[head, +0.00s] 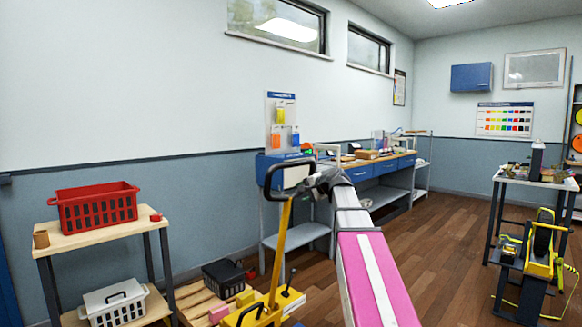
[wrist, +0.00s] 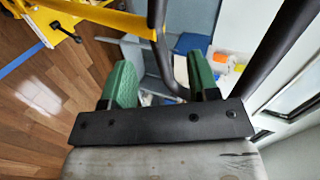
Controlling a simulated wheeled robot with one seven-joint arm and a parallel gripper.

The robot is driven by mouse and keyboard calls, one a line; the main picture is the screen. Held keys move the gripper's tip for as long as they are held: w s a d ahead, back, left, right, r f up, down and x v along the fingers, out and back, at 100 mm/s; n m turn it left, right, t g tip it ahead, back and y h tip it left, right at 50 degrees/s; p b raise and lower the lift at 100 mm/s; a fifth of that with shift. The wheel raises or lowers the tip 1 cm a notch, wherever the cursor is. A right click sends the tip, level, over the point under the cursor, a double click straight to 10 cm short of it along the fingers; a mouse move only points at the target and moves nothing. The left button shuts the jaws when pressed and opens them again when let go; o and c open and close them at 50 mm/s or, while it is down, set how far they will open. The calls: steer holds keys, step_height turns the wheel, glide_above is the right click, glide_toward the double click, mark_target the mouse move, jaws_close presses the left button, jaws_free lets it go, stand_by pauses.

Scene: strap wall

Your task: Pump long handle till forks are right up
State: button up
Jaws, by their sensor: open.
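The yellow pallet jack (head: 257,314) stands low in the head view, partly cut off by the bottom edge. Its long yellow handle (head: 281,240) rises steeply to a black loop grip (head: 266,178). My gripper (head: 322,182) is just right of the loop in the head view. In the wrist view my gripper (wrist: 160,78) has its green fingers apart, and part of the black loop (wrist: 157,45) runs between and beyond them. I cannot tell whether they touch. The yellow handle (wrist: 95,14) shows at upper left there. The forks are hidden.
A wooden pallet (head: 193,303) carries a black crate (head: 223,276) and small boxes beside the jack. A shelf table (head: 75,250) with a red basket (head: 96,206) stands left. A blue-drawer workbench (head: 366,172) lines the wall behind. Open wooden floor (head: 440,225) lies right.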

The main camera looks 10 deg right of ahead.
steer(key=m+t+y, duration=0.1)
steer(key=t, duration=0.1)
glide_toward(295, 164)
steer(key=w+a, duration=0.1)
steer(key=w, duration=0.1)
steer(key=x, duration=1.1)
steer(key=shift+s+f, duration=0.15)
steer(key=shift+f, duration=0.1)
jaws_close()
steer(key=shift+s, duration=0.1)
